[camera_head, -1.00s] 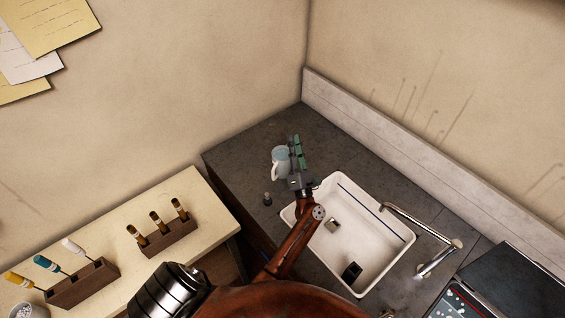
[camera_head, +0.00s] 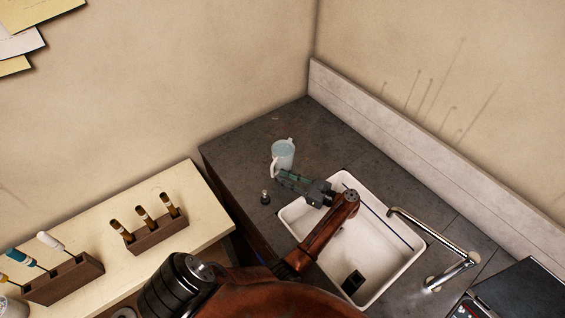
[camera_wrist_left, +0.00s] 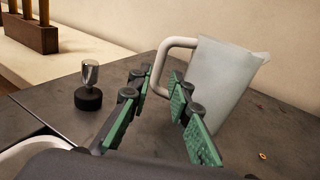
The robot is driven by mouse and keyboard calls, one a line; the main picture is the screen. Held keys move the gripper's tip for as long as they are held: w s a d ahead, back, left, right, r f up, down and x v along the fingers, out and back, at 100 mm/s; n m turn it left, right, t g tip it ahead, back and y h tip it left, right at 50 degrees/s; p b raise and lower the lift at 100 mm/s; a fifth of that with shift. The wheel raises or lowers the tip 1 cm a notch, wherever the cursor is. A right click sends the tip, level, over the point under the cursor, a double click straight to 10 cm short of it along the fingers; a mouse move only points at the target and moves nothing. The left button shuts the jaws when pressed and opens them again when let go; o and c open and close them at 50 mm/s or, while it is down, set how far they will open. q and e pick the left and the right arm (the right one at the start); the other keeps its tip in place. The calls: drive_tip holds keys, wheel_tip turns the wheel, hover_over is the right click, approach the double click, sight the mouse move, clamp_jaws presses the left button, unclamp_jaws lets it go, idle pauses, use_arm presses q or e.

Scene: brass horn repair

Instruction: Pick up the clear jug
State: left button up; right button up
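The clear jug (camera_head: 284,153) stands upright on the dark counter behind the sink, its handle on the left side. In the left wrist view the jug (camera_wrist_left: 222,78) is just beyond my left gripper (camera_wrist_left: 160,98), with its pale handle (camera_wrist_left: 165,62) ahead of the fingertips. My left gripper (camera_head: 281,178) is open, its green-padded fingers apart with nothing between them. It is close to the jug's near side and handle; I cannot tell whether it touches. My right gripper is in neither view.
A small metal-and-black object (camera_head: 265,197) stands left of the gripper, also in the left wrist view (camera_wrist_left: 89,88). The white sink (camera_head: 375,262) and tap (camera_head: 440,240) lie to the right. Wooden racks (camera_head: 157,236) with tools stand on the pale bench at left.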

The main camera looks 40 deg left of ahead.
sight(273, 175)
use_arm(q)
drive_tip(key=a, duration=0.1)
drive_tip(key=a+p, duration=0.1)
drive_tip(key=a, duration=0.1)
drive_tip(key=s+a+r+p, duration=0.1)
drive_tip(key=shift+a, duration=0.25)
drive_tip(key=shift+a+f, duration=0.2)
drive_tip(key=shift+a, duration=0.25)
drive_tip(key=shift+d, duration=0.1)
drive_tip(key=c, duration=0.4)
clamp_jaws()
drive_tip(key=shift+w+r, duration=0.1)
